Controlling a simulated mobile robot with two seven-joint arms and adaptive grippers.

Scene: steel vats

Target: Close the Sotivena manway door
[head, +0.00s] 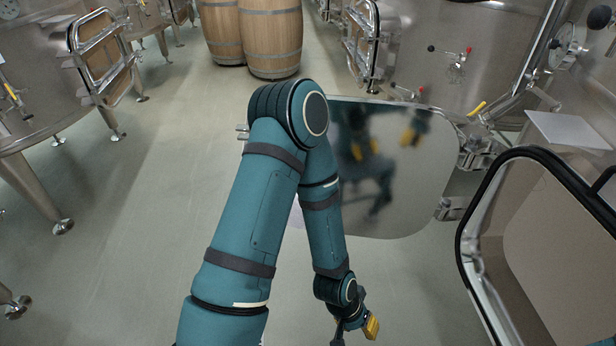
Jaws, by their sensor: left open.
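A steel manway door (415,190) with a mirror-like face stands swung open in the middle of the head view. Its hinges are on its right edge, beside the tank. The manway opening (466,228) with a black gasket rim is at the lower right, uncovered. No name label is readable. My left arm crosses in front of the door and hides its left part. My left gripper (355,330) is open at the bottom centre, below and apart from the door, with a yellow fingertip showing. It holds nothing that I can see. My right gripper is out of view.
Two wooden barrels (272,38) stand at the back. Other steel vats with manway doors stand at the left (40,75) and back right (450,40). A flat grey plate (568,130) sticks out at the right. The floor left of my arm is clear.

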